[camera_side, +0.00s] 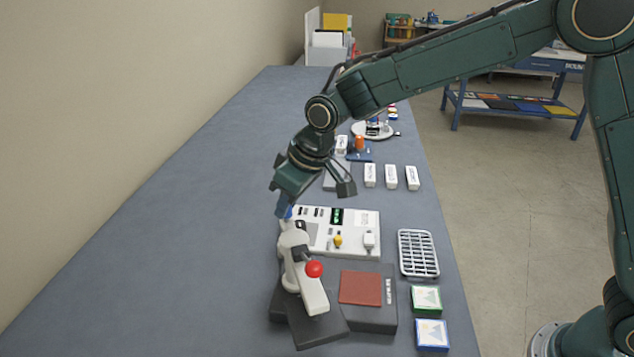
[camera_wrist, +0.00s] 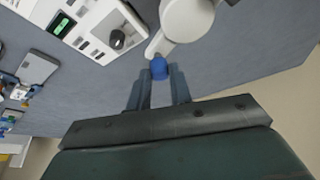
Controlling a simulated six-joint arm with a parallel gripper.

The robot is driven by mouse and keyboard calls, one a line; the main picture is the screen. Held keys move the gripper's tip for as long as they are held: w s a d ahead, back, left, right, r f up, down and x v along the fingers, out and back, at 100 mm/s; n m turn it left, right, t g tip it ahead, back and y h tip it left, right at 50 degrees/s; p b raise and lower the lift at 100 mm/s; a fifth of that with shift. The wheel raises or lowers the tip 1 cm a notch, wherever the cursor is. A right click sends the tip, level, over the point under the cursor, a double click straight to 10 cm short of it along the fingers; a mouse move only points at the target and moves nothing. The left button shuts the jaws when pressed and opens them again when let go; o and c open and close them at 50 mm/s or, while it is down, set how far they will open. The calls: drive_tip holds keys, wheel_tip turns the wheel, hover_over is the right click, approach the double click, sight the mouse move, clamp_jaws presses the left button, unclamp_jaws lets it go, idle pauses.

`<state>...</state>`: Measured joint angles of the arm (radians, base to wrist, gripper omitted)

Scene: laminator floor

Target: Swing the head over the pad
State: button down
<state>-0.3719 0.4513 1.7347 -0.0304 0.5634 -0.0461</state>
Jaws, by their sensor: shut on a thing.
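A press with a white swing head (camera_side: 311,288) and a red ball knob (camera_side: 314,269) stands at the front of the bench. Its white arm points toward the camera, above a dark plate (camera_side: 318,328), to the left of the reddish-brown pad (camera_side: 361,288). The pad lies uncovered on a dark base (camera_side: 371,320). My gripper (camera_side: 285,208) is at the back end of the head. In the wrist view my gripper (camera_wrist: 157,82) is shut on a blue handle tip (camera_wrist: 159,69), which joins the white head (camera_wrist: 186,18).
A white control panel (camera_side: 325,242) with a green display stands just behind the press. A grey rack (camera_side: 418,253) and green (camera_side: 426,299) and blue (camera_side: 432,334) boxes stand to the right. Several white blocks stand farther back. The bench's left side is clear.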

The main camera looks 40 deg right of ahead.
drive_tip(key=n, duration=0.1)
drive_tip(key=a+n, duration=0.1)
drive_tip(key=n+y, duration=0.1)
drive_tip(key=shift+w+a+g, duration=0.25)
drive_tip(key=shift+g, duration=0.15)
drive_tip(key=shift+s+a+n+g+y, duration=0.25)
drive_tip(key=shift+a+n+g, duration=0.4)
drive_tip(key=shift+n, duration=1.05)
drive_tip(key=shift+s+a+n+g+y, duration=0.2)
drive_tip(key=shift+a+n+g+y, duration=0.35)
drive_tip(key=shift+n, duration=1.15)
drive_tip(key=shift+s+a+n+g+y, duration=0.15)
drive_tip(key=shift+a+n+g, duration=0.25)
drive_tip(key=shift+a+n, duration=0.9)
drive_tip(key=shift+d+n, duration=0.4)
drive_tip(key=shift+d, duration=0.05)
drive_tip(key=c, duration=1.3)
unclamp_jaws()
drive_tip(key=shift+o, duration=0.2)
drive_tip(key=shift+r, duration=0.15)
